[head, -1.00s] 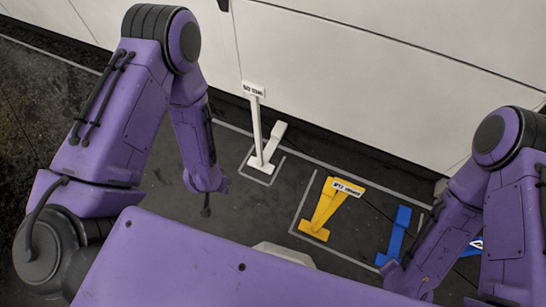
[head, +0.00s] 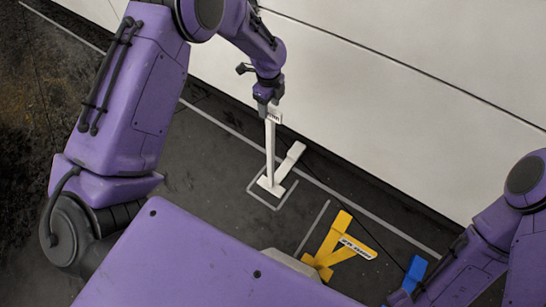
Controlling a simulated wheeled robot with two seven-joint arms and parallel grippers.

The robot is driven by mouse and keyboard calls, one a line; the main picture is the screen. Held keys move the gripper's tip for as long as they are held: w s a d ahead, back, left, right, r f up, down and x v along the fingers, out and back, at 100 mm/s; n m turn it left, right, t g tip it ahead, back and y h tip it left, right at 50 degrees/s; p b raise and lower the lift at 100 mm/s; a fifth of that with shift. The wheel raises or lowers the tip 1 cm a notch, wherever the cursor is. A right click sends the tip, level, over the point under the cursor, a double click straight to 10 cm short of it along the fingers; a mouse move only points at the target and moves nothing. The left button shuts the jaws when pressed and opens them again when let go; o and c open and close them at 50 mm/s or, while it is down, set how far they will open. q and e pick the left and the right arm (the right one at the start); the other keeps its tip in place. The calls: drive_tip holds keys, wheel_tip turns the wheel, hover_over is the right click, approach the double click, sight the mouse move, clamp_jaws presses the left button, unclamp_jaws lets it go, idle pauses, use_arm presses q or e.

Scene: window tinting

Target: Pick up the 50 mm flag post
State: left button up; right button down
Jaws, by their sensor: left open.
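A white flag post (head: 270,150) stands upright on a flat white foot inside a grey floor outline, with a small label plate at its top. The label is too small to read surely. A white piece (head: 291,158) slants off its foot to the right. My left gripper (head: 268,110) is over the top of the white post, its open fingers pointing down at the label plate. The fingers partly hide the plate, and I cannot tell whether they touch it. My right arm is at the lower right; its gripper does not show.
A blue piece (head: 414,272) is farther right, partly hidden by my right arm. A white panelled wall (head: 400,100) rises behind. Dark floor lies left of the post.

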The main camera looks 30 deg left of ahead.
sight(270, 117)
use_arm(q)
wheel_tip(270, 117, down, 5)
drive_tip(key=shift+w+f, duration=0.1)
drive_tip(key=shift+w, duration=0.05)
drive_tip(key=shift+d, duration=0.1)
clamp_jaws()
idle(1.3)
